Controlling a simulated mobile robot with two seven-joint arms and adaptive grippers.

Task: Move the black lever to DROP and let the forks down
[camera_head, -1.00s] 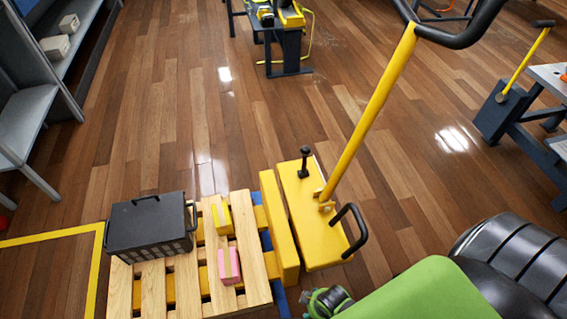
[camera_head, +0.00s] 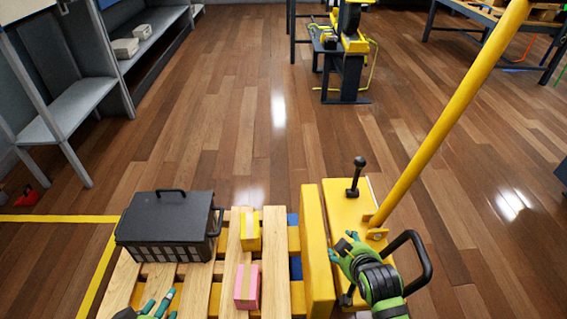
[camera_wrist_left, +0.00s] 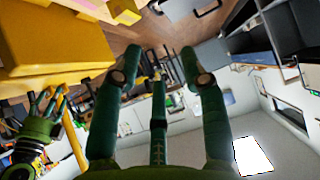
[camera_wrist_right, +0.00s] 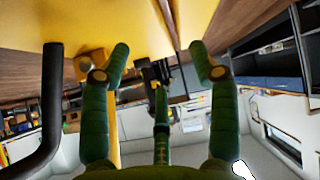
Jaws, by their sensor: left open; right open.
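The black lever (camera_head: 355,176) stands upright, with a round knob, on the yellow pallet truck body (camera_head: 343,206). Its DROP marking is not readable. My right gripper (camera_head: 342,246) is open and empty over the truck body, nearer to me than the lever and left of the black loop handle (camera_head: 418,262). They do not touch the lever. The right wrist view shows its spread fingers (camera_wrist_right: 160,50) below the yellow body. My left gripper (camera_head: 158,300) is open at the bottom edge over the pallet (camera_head: 276,250); its fingers (camera_wrist_left: 160,55) are empty. The forks are mostly hidden by the pallet slats.
A black crate (camera_head: 168,225), a yellow box (camera_head: 250,230) and a pink box (camera_head: 247,287) sit on the pallet. The yellow tow bar (camera_head: 445,112) slants up right. Grey shelving (camera_head: 75,105) stands at the left.

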